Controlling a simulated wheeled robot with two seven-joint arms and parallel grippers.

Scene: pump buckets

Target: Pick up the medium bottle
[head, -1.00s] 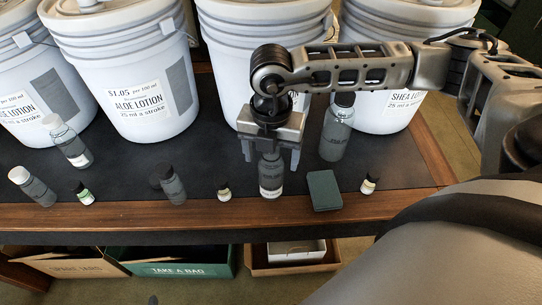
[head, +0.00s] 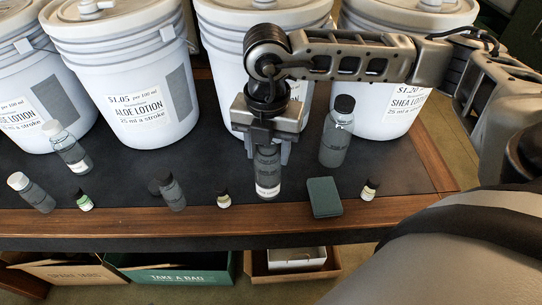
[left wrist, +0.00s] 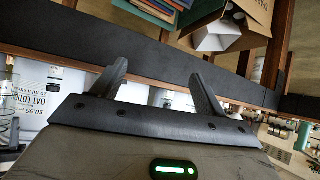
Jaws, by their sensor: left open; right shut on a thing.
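The medium bottle (head: 267,178) is grey with a pale band at its base and stands about upright near the table's front edge. My right gripper (head: 267,152) is shut on its upper part from above, hiding its cap. I cannot tell whether its base touches the table.
A taller bottle (head: 336,133) and a dark green block (head: 324,196) are close on the right. Small vials (head: 223,199) (head: 369,190) stand along the wooden front edge (head: 130,222). Large white buckets (head: 143,75) line the back. Boxes (head: 170,268) sit below.

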